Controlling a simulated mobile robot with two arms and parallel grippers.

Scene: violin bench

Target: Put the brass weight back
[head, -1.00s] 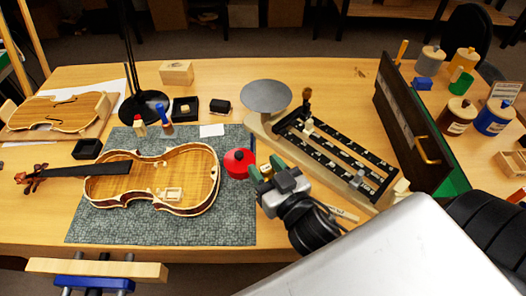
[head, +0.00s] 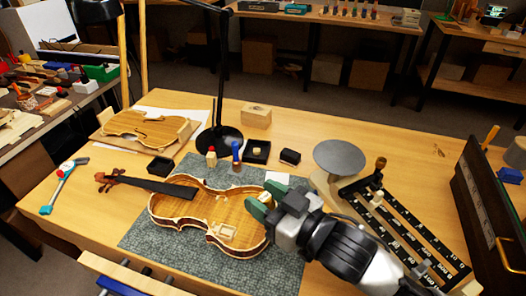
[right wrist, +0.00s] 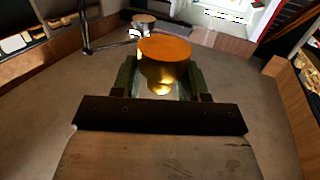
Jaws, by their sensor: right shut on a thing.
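The brass weight (right wrist: 165,62) shows in the right wrist view as a shiny cylinder with an orange-lit top. It sits between the green fingers of my right gripper (right wrist: 163,80), which are shut on it. In the head view my right gripper (head: 266,200) is above the right end of the violin body (head: 190,208); only a small part of the weight shows there. The balance scale, with its round grey pan (head: 340,157), stands to the gripper's right. My left gripper is not in view.
Behind the violin stand an open black box (head: 257,151), a dark case (head: 290,157), small bottles (head: 211,157), a wooden block (head: 257,116) and a black lamp base (head: 219,140). Another small black tray (head: 160,167) lies left. Bare bench top lies behind the pan.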

